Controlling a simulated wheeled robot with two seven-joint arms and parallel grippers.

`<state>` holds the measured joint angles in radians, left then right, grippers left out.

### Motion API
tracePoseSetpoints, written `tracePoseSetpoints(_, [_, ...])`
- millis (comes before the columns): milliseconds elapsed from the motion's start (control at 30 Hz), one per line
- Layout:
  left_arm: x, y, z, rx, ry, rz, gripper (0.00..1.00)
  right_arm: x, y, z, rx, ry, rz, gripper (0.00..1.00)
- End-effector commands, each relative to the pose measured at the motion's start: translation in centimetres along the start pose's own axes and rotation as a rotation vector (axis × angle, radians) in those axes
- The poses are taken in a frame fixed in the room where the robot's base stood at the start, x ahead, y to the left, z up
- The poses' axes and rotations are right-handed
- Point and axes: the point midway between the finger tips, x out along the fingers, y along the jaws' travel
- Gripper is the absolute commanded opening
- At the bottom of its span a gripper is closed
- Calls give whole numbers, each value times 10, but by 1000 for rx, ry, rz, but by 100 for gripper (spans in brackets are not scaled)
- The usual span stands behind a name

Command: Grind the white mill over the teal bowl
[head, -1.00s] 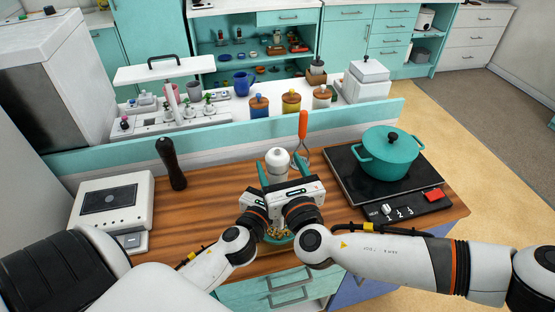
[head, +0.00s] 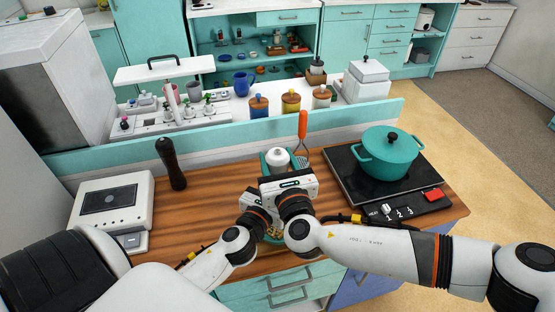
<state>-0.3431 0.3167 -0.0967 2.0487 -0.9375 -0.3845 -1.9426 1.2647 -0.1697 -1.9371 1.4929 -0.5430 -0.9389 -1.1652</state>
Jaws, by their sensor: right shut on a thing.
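The white mill (head: 278,156) has a rounded top and stands out above my grippers in the middle of the counter. My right gripper (head: 279,172) is shut on it, with teal fingers beside its upper part. My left gripper (head: 256,203) is just below and left of the right one; its fingers are mostly hidden, so its opening and contact cannot be told. The teal bowl (head: 273,240) is largely covered by my wrists; only a bit of its rim and yellowish contents shows. The mill's lower end is hidden.
A teal pot (head: 388,155) stands on the black cooktop (head: 345,172) at right. An orange-handled utensil (head: 302,125) is behind the mill. A dark tall mill (head: 171,163) and a white device (head: 112,205) are at left. Wood between them is clear.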

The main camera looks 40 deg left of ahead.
Motion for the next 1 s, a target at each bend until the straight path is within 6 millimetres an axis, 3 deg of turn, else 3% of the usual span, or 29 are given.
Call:
tracePoseSetpoints(333, [0, 1, -1, -3, 1, 2, 4, 0, -1, 1, -1, -4, 325, 25])
tracePoseSetpoints(700, [0, 0, -1, -1, 2, 1, 4, 0, 0, 0, -6, -4, 359, 25])
tracePoseSetpoints(733, [0, 0, -1, -1, 2, 1, 4, 0, 0, 0, -6, -4, 359, 53])
tracePoseSetpoints(800, [0, 0, -1, -1, 2, 1, 4, 0, 0, 0, -6, -4, 358, 64])
tracePoseSetpoints(833, [0, 0, -1, -1, 2, 1, 4, 0, 0, 0, -6, -4, 358, 69])
tracePoseSetpoints(1000, [0, 0, -1, -2, 2, 1, 4, 0, 0, 0, -6, -3, 358, 70])
